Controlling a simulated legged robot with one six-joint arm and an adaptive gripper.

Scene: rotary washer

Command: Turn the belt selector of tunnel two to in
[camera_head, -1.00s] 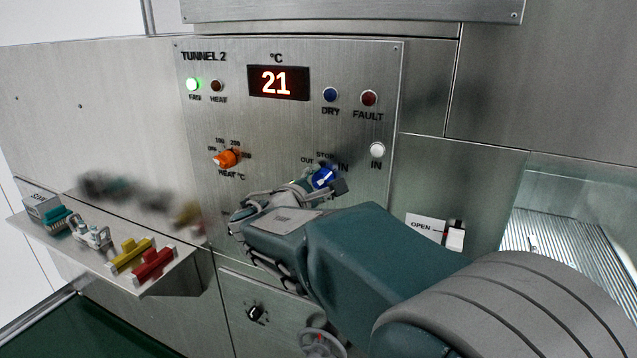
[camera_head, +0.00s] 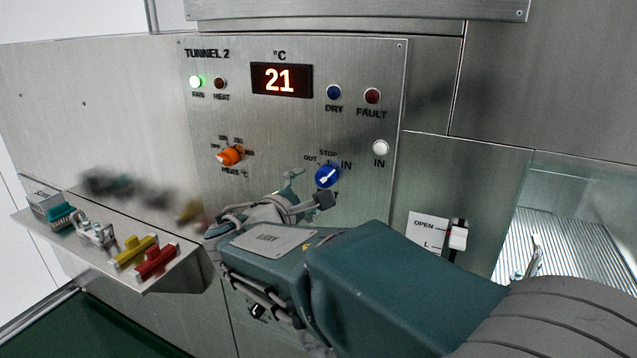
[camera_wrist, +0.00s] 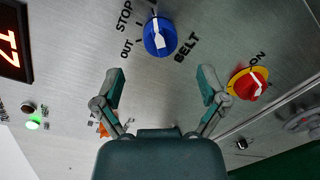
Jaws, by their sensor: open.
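The belt selector is a round blue knob (camera_head: 327,176) with a white pointer, low on the Tunnel 2 panel. Its labels read OUT, STOP and IN. In the head view the pointer slants up and right, toward the IN label. The knob is also at the top centre of the wrist view (camera_wrist: 160,36). My gripper (camera_wrist: 162,74) is open and empty, its two fingers spread below the knob in that view and apart from it. In the head view my gripper (camera_head: 308,190) is just left of and below the knob.
An orange heat knob (camera_head: 230,155) is to the left, and a white IN lamp (camera_head: 380,147) is above right. A red knob on yellow (camera_wrist: 249,84) is right in the wrist view. A white slide handle (camera_head: 458,237) is at right. A shelf (camera_head: 170,279) holds coloured parts.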

